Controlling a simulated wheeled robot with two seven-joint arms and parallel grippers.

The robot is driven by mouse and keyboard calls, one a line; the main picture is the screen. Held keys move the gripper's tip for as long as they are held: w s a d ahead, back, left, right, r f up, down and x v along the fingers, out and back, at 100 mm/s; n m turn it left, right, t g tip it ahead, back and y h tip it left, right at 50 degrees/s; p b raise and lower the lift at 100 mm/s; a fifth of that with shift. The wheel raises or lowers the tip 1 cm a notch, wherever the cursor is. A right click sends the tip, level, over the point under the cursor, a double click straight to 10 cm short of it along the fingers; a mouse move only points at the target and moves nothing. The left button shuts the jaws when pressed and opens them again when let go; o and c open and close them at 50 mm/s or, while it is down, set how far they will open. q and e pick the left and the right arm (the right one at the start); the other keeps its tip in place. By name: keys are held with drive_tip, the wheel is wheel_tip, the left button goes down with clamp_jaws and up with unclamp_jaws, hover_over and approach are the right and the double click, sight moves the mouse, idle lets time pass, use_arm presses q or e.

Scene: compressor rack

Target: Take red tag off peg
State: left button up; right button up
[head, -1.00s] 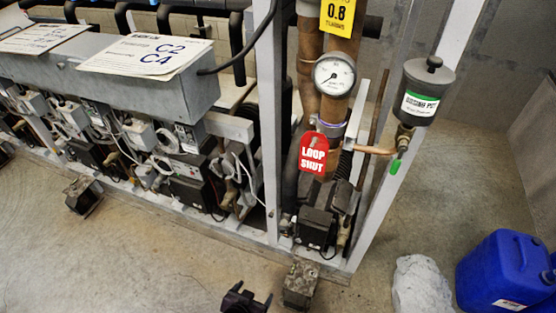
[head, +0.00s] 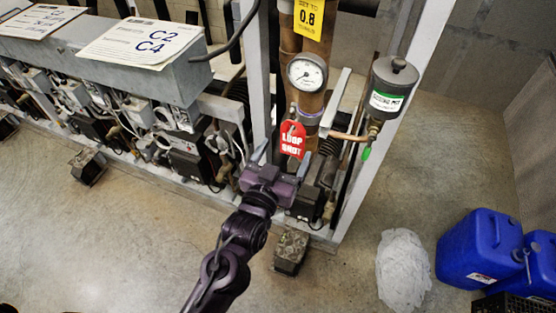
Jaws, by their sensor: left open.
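The red tag (head: 293,140), with white lettering reading "LOOP SHUT", hangs on the rack's pipework below a round pressure gauge. The peg behind it is too small to make out clearly. My left gripper (head: 282,155) is raised in front of the rack, just below and to the left of the tag. Its jaws are open, with fingers on either side pointing toward the rack. The fingertips look close to the tag's lower part, but I cannot tell whether they touch it. My right gripper is not in view.
The gauge (head: 307,71) and a yellow label (head: 309,17) are above the tag. A grey canister (head: 391,88) and white upright post (head: 408,110) stand to the right. Blue jugs (head: 479,247) and a white bag (head: 403,270) sit on the floor at right.

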sight(293, 134)
use_arm(q)
drive_tip(key=p+x, duration=0.1)
drive_tip(key=x, duration=0.3)
drive_tip(key=shift+w+d, duration=0.1)
drive_tip(key=shift+w, duration=0.25)
drive_tip(key=c, duration=1.1)
drive_tip(key=shift+o, duration=0.2)
drive_tip(key=shift+r+p, duration=0.15)
drive_tip(key=shift+p, duration=0.2)
drive_tip(key=shift+r+p, duration=0.2)
drive_tip(key=shift+p, duration=0.1)
drive_tip(key=shift+s, duration=0.15)
